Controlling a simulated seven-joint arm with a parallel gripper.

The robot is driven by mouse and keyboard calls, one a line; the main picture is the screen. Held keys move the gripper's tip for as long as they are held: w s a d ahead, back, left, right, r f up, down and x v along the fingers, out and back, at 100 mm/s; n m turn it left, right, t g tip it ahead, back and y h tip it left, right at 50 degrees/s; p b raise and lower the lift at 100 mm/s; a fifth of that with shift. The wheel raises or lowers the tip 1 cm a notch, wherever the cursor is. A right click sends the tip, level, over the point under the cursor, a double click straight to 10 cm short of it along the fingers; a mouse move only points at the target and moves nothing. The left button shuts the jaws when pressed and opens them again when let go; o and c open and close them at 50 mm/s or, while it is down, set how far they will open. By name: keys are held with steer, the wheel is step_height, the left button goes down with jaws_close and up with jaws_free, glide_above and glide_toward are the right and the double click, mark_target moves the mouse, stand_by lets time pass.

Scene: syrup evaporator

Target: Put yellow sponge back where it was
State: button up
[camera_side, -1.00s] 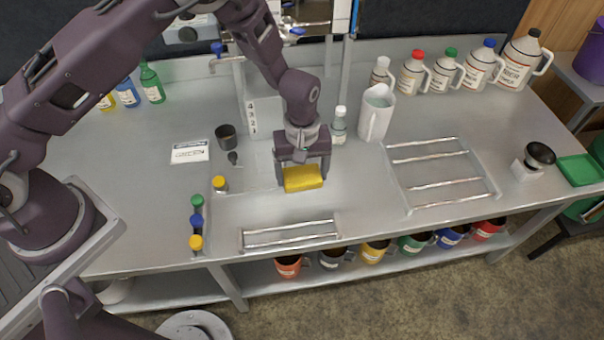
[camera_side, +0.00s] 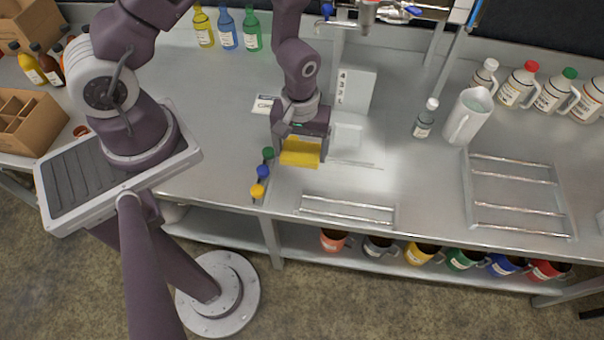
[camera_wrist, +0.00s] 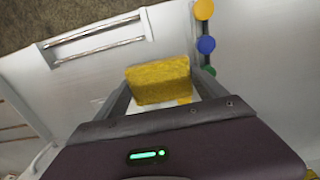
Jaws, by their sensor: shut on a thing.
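The yellow sponge (camera_side: 301,153) is a small block held between the fingers of my gripper (camera_side: 300,142), which is shut on it. In the side view the sponge is above the steel table (camera_side: 215,120), just right of the row of green, blue and yellow caps. In the wrist view the sponge (camera_wrist: 158,82) sits between the two fingertips (camera_wrist: 160,88), with a bit of yellow showing below its right end. How high it is above the table is hard to tell.
Green (camera_side: 267,153), blue (camera_side: 263,172) and yellow (camera_side: 257,191) round caps stand left of my gripper. A low rack (camera_side: 347,209) lies at the front edge. A small bottle (camera_side: 426,118) and a white pitcher (camera_side: 467,117) stand to the right, beside a larger rack (camera_side: 517,190).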

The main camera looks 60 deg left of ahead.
mark_target(301, 178)
step_height(301, 178, down, 9)
steer(key=shift+r, duration=0.15)
steer(key=o, duration=1.2)
steer(key=shift+c, duration=0.2)
